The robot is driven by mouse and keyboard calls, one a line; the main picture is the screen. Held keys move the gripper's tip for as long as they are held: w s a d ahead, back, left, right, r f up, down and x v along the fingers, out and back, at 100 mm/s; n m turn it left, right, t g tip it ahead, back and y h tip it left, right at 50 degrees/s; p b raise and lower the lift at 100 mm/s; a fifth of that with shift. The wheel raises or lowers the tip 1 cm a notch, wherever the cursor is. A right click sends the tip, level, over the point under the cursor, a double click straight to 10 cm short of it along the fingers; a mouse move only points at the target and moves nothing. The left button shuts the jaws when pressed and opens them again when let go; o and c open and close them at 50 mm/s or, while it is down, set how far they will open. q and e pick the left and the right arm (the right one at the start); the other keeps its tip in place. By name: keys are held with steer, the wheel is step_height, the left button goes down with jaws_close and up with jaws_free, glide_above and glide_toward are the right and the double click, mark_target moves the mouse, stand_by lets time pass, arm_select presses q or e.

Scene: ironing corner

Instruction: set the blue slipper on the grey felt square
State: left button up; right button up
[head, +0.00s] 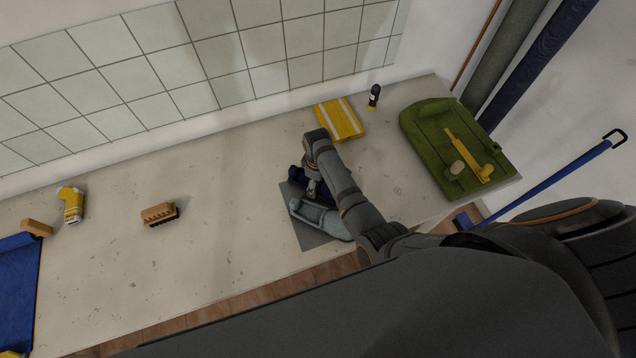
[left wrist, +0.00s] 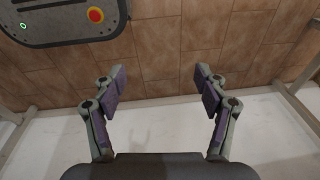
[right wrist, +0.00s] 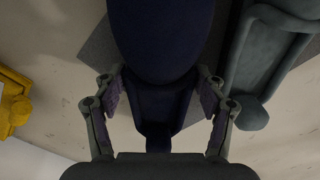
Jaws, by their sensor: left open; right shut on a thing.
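The dark blue slipper (right wrist: 158,40) is between the fingers of my right gripper (right wrist: 160,88), which is shut on it. In the head view the right gripper (head: 312,188) is over the far part of the grey felt square (head: 310,238), and the slipper (head: 297,174) is partly hidden by my arm. I cannot tell whether the slipper touches the felt. A grey-blue object (head: 322,219) lies over the felt beside the slipper; it also shows at right in the right wrist view (right wrist: 268,60). My left gripper (left wrist: 160,82) is open and empty above the floor.
A yellow striped box (head: 340,120) and a dark bottle (head: 374,95) stand behind. A brush (head: 160,214), a yellow bottle (head: 72,204) and a blue mat (head: 20,285) are at left. The countertop between brush and felt is clear.

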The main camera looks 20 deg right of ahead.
mark_target(318, 184)
steer(key=o, duration=1.3)
steer(key=shift+f, duration=0.15)
steer(key=shift+o, duration=0.2)
step_height(318, 184, up, 8)
steer(key=p, duration=0.7)
steer(key=shift+f+p, duration=0.1)
steer(key=shift+p, duration=0.25)
arm_select(q)
step_height(318, 184, up, 7)
steer(key=s, duration=0.2)
steer(key=shift+s+b, duration=0.25)
steer(key=shift+b, duration=0.1)
arm_select(e)
steer(key=shift+r, duration=2.25)
arm_select(q)
steer(key=shift+f, duration=0.1)
steer(key=shift+s, duration=0.1)
